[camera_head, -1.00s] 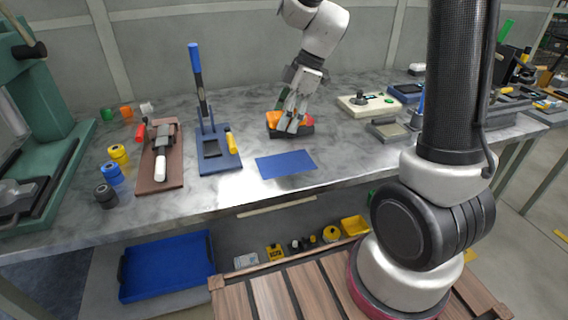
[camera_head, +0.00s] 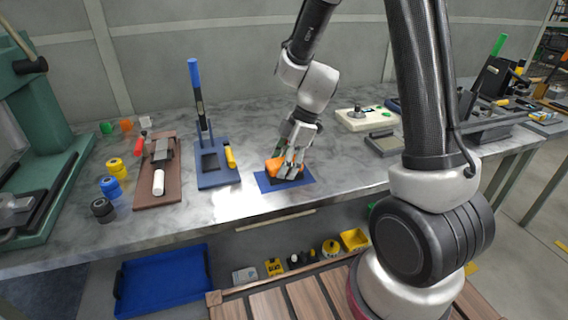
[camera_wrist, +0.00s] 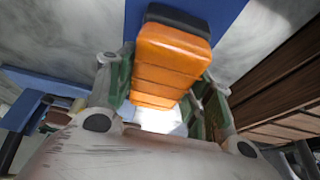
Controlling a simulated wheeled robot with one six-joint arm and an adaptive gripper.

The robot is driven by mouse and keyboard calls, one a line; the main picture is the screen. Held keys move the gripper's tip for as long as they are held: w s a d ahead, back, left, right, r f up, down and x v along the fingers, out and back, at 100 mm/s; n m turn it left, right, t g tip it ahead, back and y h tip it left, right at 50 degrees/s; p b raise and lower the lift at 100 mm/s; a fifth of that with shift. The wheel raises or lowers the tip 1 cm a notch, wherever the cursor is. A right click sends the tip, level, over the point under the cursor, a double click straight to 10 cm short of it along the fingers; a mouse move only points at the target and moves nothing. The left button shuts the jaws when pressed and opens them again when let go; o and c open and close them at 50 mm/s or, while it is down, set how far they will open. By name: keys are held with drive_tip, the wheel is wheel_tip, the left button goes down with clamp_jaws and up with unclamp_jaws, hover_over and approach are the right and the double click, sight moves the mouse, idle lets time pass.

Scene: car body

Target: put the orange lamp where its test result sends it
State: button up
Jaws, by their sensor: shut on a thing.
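The orange lamp (camera_head: 276,167) is a ribbed orange block on a dark base. In the head view it is at the blue mat (camera_head: 303,183), with my gripper (camera_head: 290,170) down on it. In the wrist view the orange lamp (camera_wrist: 168,60) lies between my two fingers, its dark base end (camera_wrist: 180,18) over the blue mat (camera_wrist: 226,12). My gripper is shut on the lamp. I cannot tell whether the lamp touches the mat. No test result is readable in these views.
A blue fixture (camera_head: 216,179) with an upright lever and a brown clamp board (camera_head: 158,196) stand left. A cream box with a knob (camera_head: 368,120) and a grey tray (camera_head: 383,143) stand right. Small coloured cylinders line the left. A blue bin (camera_head: 165,282) lies below.

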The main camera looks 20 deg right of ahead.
drive_tip(key=o, duration=1.3)
drive_tip(key=shift+o, duration=0.2)
drive_tip(key=v, duration=1.1)
drive_tip(key=shift+d+r, duration=0.1)
drive_tip(key=s+d+r+m+t+h, duration=0.2)
drive_tip(key=s+d+r+m, duration=0.3)
drive_tip(key=s+m, duration=0.4)
drive_tip(key=s+d+r+m+t+h, duration=0.2)
drive_tip(key=s+d+r+m, duration=0.3)
drive_tip(key=s+m, duration=0.4)
drive_tip(key=shift+s+d+r, duration=0.3)
drive_tip(key=shift+s+r, duration=0.1)
drive_tip(key=shift+s, duration=0.6)
